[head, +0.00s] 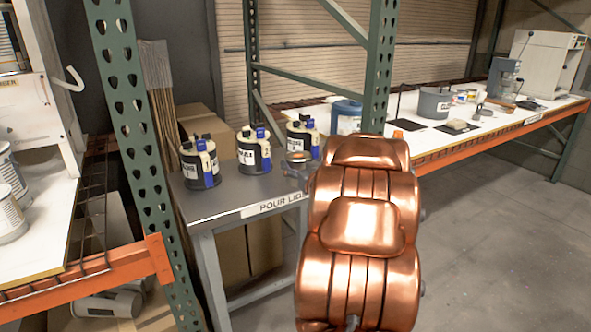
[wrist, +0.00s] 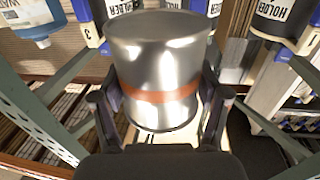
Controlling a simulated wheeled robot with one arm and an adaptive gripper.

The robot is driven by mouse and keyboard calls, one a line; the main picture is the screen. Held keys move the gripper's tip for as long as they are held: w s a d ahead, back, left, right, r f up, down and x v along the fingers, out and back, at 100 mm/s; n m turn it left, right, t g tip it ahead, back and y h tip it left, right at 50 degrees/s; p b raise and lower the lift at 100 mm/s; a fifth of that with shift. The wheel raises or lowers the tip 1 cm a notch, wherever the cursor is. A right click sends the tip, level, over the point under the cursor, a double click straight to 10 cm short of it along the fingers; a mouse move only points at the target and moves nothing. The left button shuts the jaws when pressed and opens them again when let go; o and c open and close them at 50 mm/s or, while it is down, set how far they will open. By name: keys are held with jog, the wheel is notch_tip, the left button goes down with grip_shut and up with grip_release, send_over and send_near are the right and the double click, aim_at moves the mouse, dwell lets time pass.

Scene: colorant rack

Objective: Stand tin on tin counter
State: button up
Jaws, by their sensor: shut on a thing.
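A shiny silver tin (wrist: 160,55) with an orange band fills the middle of the wrist view. My gripper (wrist: 161,94) is shut on it, one dark finger on each side. In the head view my copper arm hides most of the gripper; a small grey part and what looks like the tin's rim (head: 299,156) show at its left, over the grey bench's right end. A long white counter (head: 400,135) runs along the back right; whether it is the tin counter, I cannot tell. What lies under the tin is hidden.
A green upright (head: 142,150) and orange beam stand left, with tins (head: 9,212) on a white shelf. The right counter carries a grey pot (head: 434,104) and machines. Floor at right is clear.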

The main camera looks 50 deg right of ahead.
jog(key=x, duration=0.4)
jog(key=p+x, duration=0.1)
jog(key=x, duration=0.3)
jog(key=shift+d+f, duration=0.25)
jog(key=shift+d, duration=0.1)
jog(key=shift+w+d+f, duration=0.25)
jog(key=shift+w+d, duration=0.1)
jog(key=shift+w, duration=0.35)
jog(key=shift+f+p, duration=0.4)
jog(key=shift+f, duration=1.2)
jog(key=shift+f, duration=0.2)
jog(key=o, duration=1.3)
jog(key=shift+o, duration=0.2)
